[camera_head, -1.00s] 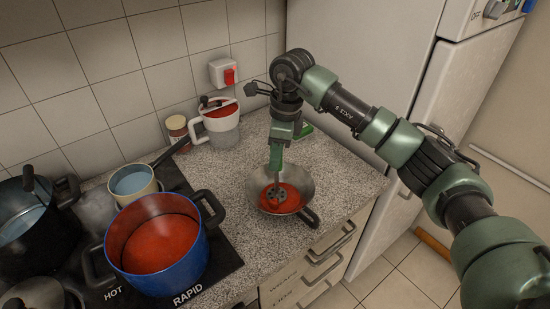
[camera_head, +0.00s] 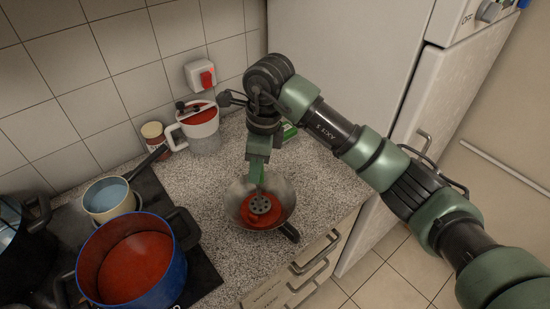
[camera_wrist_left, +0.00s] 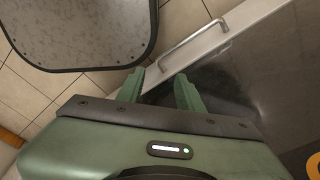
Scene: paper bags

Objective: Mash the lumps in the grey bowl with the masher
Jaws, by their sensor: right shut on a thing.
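The grey bowl (camera_head: 284,190) sits on the speckled worktop, with a dark handle at its lower right. Red food (camera_head: 248,216) lies in its bottom; separate lumps are hard to make out. My right gripper (camera_head: 257,172) points down over the bowl, shut on the masher. The masher's round grey head with holes (camera_head: 260,204) is inside the bowl at the red food; whether it presses on the bottom I cannot tell. My left gripper (camera_wrist_left: 161,90) shows in the left wrist view, its two green fingers apart with nothing between them, away from the bowl.
A blue pot of red sauce (camera_head: 175,272) and a cream saucepan (camera_head: 110,210) stand on the hob at left. A white jug (camera_head: 202,135) and a jar (camera_head: 155,137) stand by the tiled wall. The fridge (camera_head: 345,65) rises behind my right arm. Worktop left of the bowl is clear.

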